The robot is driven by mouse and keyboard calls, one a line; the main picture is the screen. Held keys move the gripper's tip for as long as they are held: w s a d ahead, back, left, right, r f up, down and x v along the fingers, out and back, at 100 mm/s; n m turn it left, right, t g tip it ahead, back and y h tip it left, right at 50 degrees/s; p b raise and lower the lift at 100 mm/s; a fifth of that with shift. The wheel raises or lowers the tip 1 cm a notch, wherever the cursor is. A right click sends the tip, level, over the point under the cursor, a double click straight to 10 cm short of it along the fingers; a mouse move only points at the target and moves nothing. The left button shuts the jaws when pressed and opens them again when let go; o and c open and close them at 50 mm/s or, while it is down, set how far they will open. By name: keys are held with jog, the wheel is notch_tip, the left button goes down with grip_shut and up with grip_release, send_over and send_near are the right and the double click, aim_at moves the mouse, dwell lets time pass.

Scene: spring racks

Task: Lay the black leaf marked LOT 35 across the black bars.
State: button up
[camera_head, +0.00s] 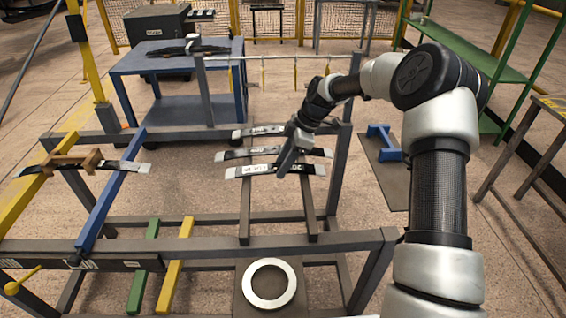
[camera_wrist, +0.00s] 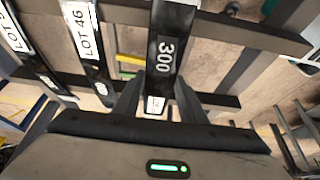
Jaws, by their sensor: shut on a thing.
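Three black leaves with white ends lie over two dark bars (camera_head: 246,212) in the head view: a far leaf (camera_head: 262,131), a middle leaf (camera_head: 262,153) and a near leaf (camera_head: 262,170). My gripper (camera_head: 285,170) is over the near leaf. In the wrist view, a leaf marked 300 (camera_wrist: 167,55) runs between the fingers, and my gripper (camera_wrist: 157,98) is shut on it. Its lot label cannot be read in either view. I cannot tell whether it touches the bars. A leaf marked LOT 46 (camera_wrist: 85,40) is beside it, with another leaf (camera_wrist: 30,45) further left.
A white ring (camera_head: 269,303) sits at the front. A blue table (camera_head: 178,60) stands behind.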

jog(key=shift+f+b, duration=0.55)
jog(key=shift+f, duration=0.3)
dwell(0.3)
jog(key=o, duration=1.2)
jog(key=shift+o, duration=0.2)
jog(key=shift+f, duration=0.1)
jog(key=p+v, duration=0.2)
jog(key=v, duration=1.5)
jog(key=shift+r, duration=0.3)
jog(key=shift+s+d, duration=0.1)
